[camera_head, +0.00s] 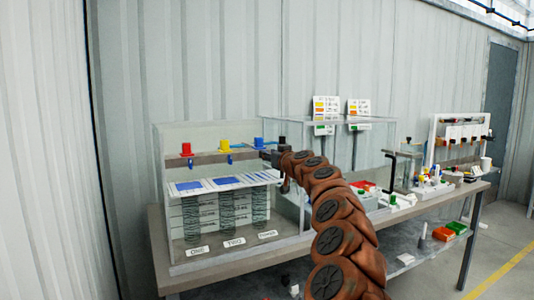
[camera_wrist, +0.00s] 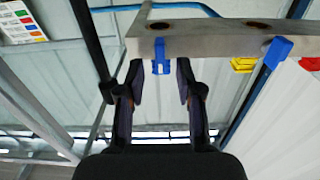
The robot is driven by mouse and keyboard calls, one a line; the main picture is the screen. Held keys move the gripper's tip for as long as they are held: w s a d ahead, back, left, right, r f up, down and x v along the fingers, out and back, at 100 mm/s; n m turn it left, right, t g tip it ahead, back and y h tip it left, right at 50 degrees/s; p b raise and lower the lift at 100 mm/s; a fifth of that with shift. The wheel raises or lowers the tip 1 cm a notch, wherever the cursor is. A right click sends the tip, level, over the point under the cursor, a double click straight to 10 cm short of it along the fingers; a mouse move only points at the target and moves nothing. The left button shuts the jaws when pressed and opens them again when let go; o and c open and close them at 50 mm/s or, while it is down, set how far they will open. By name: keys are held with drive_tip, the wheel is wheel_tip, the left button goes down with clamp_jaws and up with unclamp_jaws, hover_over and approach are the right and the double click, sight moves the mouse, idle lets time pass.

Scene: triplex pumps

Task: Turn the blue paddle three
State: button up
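A clear tank (camera_head: 160,200) stands on the bench with columns labelled ONE, TWO and THREE. Blue paddles one (camera_head: 191,162) and two (camera_head: 229,160) hang under the rail (camera_head: 210,157) above it. Paddle three is hidden behind my gripper (camera_head: 275,157) in the head view. In the wrist view, the paddle that appears to be three (camera_wrist: 161,58) hangs from the rail, in line with the gap between my open gripper's fingers (camera_wrist: 160,72). I cannot tell whether either finger touches it. Another blue paddle (camera_wrist: 277,52) hangs to the right.
Red (camera_head: 186,149), yellow (camera_head: 224,143) and blue (camera_head: 258,142) caps sit above the rail. Clear panels, sign cards (camera_head: 325,108) and small parts stand further right. A corrugated wall is behind.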

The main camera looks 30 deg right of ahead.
drive_tip(key=shift+w+r, duration=0.1)
drive_tip(key=shift+w, duration=0.85)
clamp_jaws()
